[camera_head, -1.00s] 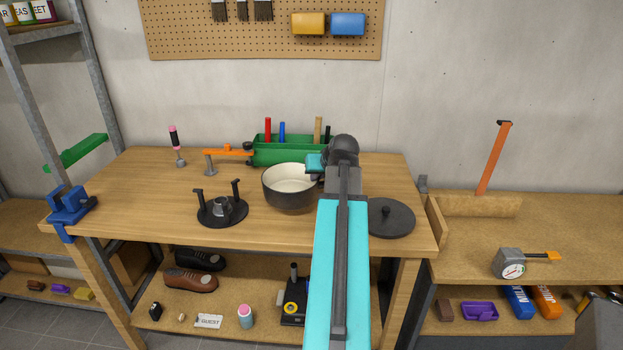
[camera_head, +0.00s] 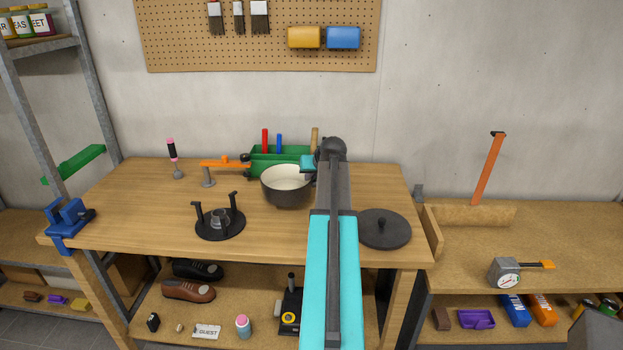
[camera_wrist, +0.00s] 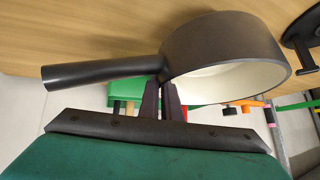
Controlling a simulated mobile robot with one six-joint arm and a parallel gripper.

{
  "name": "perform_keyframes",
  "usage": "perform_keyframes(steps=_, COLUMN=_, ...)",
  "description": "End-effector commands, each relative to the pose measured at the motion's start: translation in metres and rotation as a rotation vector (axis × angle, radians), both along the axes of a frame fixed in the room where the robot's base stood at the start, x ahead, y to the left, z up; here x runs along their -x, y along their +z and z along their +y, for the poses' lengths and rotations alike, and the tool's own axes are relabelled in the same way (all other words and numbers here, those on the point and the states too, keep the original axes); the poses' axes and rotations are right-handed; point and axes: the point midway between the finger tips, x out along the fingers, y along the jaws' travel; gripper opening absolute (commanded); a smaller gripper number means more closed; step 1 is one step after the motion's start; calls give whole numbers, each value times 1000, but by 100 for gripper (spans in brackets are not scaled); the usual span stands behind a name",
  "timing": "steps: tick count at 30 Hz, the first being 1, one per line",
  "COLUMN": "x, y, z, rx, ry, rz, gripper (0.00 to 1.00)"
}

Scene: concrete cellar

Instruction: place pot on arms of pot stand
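The dark grey pot (camera_head: 284,190), cream inside, hangs upright just above the workbench. In the wrist view the pot (camera_wrist: 225,45) shows with its dark handle (camera_wrist: 100,72); the head view hides the handle behind my arm. My gripper (camera_wrist: 164,90) is shut on the pot's wall by the handle, one finger on each side of the rim. In the head view the fingertips are hidden. The black pot stand (camera_head: 218,230), a round base with upright arms, stands on the bench to the left of and nearer than the pot. Its arms are empty.
A black lid (camera_head: 383,229) lies at the bench's right. Behind the pot is a green tool box (camera_head: 262,163); left of it are an orange-armed fixture (camera_head: 208,177) and a pink-and-black tool (camera_head: 173,152). A blue vise (camera_head: 66,220) sits at the left edge. The bench's left middle is clear.

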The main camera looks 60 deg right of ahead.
Motion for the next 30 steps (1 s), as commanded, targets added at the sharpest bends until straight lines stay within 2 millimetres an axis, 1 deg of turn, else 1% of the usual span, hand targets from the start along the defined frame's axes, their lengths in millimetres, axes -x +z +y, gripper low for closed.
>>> perform_keyframes(steps=1, x=-6, y=4, z=-6, rx=2, ry=-2, rz=-7, gripper=0)
perform_keyframes(steps=6, x=-16, y=3, z=-18, rx=2, ry=-2, rz=-7, gripper=0)
perform_keyframes(steps=12, x=-25, y=1, z=-27, rx=2, ry=-2, rz=-7, gripper=0)
perform_keyframes(steps=30, x=-27, y=-3, z=-29, rx=2, ry=-2, rz=-7, gripper=0)
